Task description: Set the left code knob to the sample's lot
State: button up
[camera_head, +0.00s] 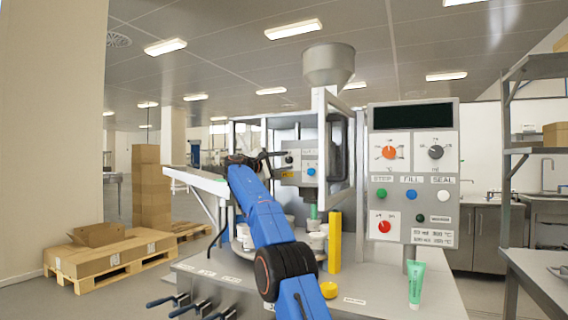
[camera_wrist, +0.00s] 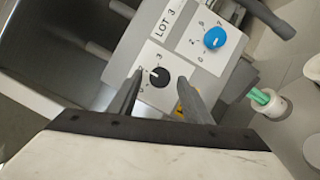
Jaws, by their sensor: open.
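In the wrist view a black knob (camera_wrist: 159,77) sits on a white plate with small numerals, a 3 among them; its white mark points to the left. A label reading LOT 3 (camera_wrist: 165,21) is on the panel beside this plate. A blue knob (camera_wrist: 214,38) is on a neighbouring plate, to the upper right. My gripper (camera_wrist: 160,79) is open, with one finger on each side of the black knob; I cannot tell whether they touch it. In the head view my gripper (camera_head: 279,154) is at the small knob panel (camera_head: 300,178), partly covering its left side.
A large control panel (camera_head: 412,160) with knobs and buttons stands to the right. A yellow post (camera_head: 335,242) stands near my arm. A green tube (camera_head: 416,284) is on the table at the right. Another green tube (camera_wrist: 262,97) sits in a white holder in the wrist view.

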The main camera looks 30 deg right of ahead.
jog(key=v, duration=1.7)
jog(key=shift+a, duration=0.15)
jog(key=shift+f, duration=0.1)
jog(key=s+d+f+y, duration=0.1)
jog(key=s+f+y, duration=0.3)
jog(key=s, duration=0.6)
jog(key=s+d+f+m+y, duration=0.1)
jog(key=s+f+y, duration=0.1)
jog(key=s+f, duration=0.6)
jog(key=s+d+f+y, duration=0.1)
jog(key=s+f+y, duration=0.3)
jog(key=s, duration=0.7)
jog(key=s+a+f+m+y, duration=0.2)
jog(key=s+a+f, duration=0.2)
jog(key=s+f, duration=0.6)
jog(key=s+a+f+m+y, duration=0.2)
jog(key=s+a+f+y, duration=0.1)
jog(key=s+f, duration=0.7)
jog(key=s+a+f+m+y, duration=0.2)
jog(key=s+a+f, duration=0.3)
jog(key=s+f, duration=0.6)
jog(key=s+y, duration=0.1)
jog(key=s, duration=0.3)
jog(key=shift+s+a, duration=0.2)
jog(key=shift+s, duration=0.15)
